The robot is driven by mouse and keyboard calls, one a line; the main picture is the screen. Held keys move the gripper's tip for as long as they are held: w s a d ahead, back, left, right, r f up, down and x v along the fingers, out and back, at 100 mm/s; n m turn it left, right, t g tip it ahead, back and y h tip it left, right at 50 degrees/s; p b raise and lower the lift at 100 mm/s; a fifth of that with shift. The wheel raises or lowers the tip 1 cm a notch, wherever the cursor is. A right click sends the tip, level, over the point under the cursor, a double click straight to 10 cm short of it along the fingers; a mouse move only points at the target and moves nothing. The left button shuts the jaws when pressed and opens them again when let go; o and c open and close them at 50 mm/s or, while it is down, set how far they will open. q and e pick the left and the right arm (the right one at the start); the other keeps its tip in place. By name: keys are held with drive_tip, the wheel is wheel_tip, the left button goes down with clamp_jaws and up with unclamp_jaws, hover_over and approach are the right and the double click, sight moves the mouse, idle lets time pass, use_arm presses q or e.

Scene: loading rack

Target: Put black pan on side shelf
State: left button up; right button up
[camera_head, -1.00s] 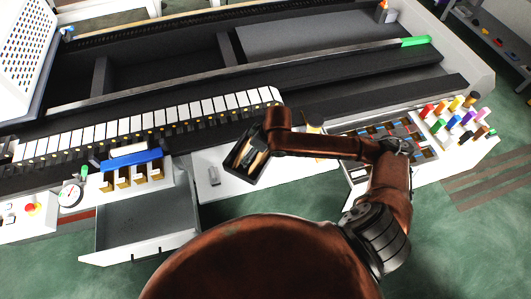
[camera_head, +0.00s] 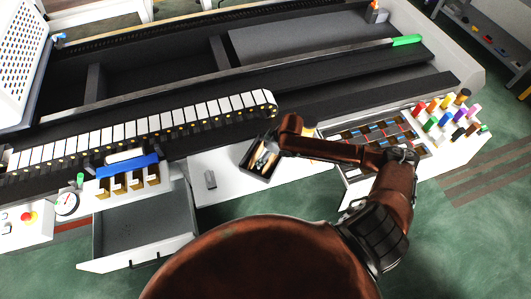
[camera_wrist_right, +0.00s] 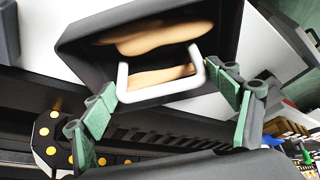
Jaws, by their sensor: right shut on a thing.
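The black pan (camera_head: 258,165) is a dark, box-like tray with tan contents, tilted in the head view over the white counter beside the conveyor. In the right wrist view the pan (camera_wrist_right: 75,35) fills the top, with a pale handle (camera_wrist_right: 160,92) across its near side. My right gripper (camera_wrist_right: 165,100) is shut on the pan, its green-padded fingers on either side of the handle. In the head view that gripper is mostly hidden by my arm. A grey side shelf (camera_head: 482,42) with small items stands at the far upper right. My left gripper is not in view.
The black conveyor with white slats (camera_head: 150,122) runs behind the pan. An open grey drawer (camera_head: 140,228) is at lower left. A sectioned tray (camera_head: 375,140) and several coloured bottles (camera_head: 440,118) stand to the right. Green floor is clear at right.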

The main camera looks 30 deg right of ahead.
drive_tip(key=shift+w+f, duration=0.15)
drive_tip(key=shift+f, duration=0.15)
drive_tip(key=shift+f, duration=0.1)
drive_tip(key=o, duration=2.1)
drive_tip(key=shift+f, duration=0.1)
drive_tip(key=shift+c, duration=0.2)
drive_tip(key=v, duration=1.2)
